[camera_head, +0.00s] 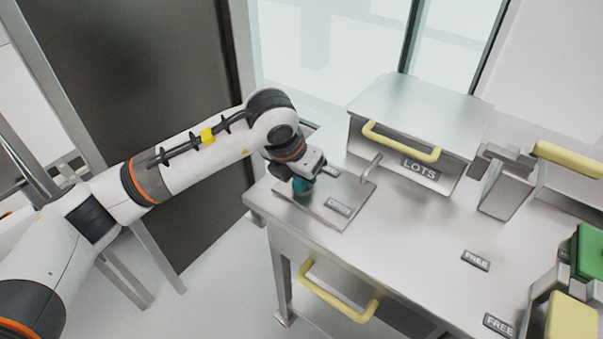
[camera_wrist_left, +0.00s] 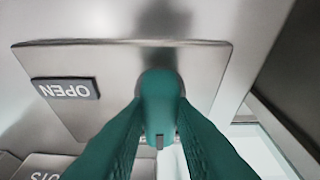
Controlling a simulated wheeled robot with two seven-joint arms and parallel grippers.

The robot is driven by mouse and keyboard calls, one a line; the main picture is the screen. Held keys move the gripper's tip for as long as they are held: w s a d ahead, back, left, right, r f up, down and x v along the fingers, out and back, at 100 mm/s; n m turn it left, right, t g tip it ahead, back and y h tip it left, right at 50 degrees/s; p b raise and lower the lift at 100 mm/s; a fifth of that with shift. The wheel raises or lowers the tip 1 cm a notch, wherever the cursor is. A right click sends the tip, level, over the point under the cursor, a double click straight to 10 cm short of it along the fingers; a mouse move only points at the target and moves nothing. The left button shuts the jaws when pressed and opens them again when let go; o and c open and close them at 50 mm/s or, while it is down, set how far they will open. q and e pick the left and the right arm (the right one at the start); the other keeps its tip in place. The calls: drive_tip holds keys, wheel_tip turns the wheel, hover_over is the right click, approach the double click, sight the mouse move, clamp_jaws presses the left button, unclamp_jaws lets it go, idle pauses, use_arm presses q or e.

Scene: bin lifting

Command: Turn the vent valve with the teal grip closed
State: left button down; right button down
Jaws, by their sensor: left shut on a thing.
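The vent valve's teal grip (camera_wrist_left: 158,88) stands up from a flat metal plate (camera_wrist_left: 115,110). In the head view the plate (camera_head: 325,217) lies on the left end of the steel bench. My left gripper (camera_wrist_left: 160,125) is shut on the teal grip, its two teal fingers meeting around it from both sides. In the head view my left gripper (camera_head: 302,188) reaches down onto the plate and hides most of the valve. A label reading OPEN (camera_wrist_left: 66,88) sits on the plate, upside down in the wrist view. My right gripper is not in view.
A bent metal rod (camera_head: 371,167) rises at the plate's right side. A steel box marked LOTS (camera_head: 400,165) with a yellow handle stands behind. A yellow drawer handle (camera_head: 335,296) sticks out in front. FREE labels (camera_head: 475,260) mark the bench at right, near green and yellow-topped items.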

use_arm(q)
drive_tip(key=c, duration=1.2)
unclamp_jaws()
drive_tip(key=shift+c, duration=0.2)
drive_tip(key=shift+r, duration=0.1)
drive_tip(key=b+v, duration=0.1)
drive_tip(key=v, duration=1.1)
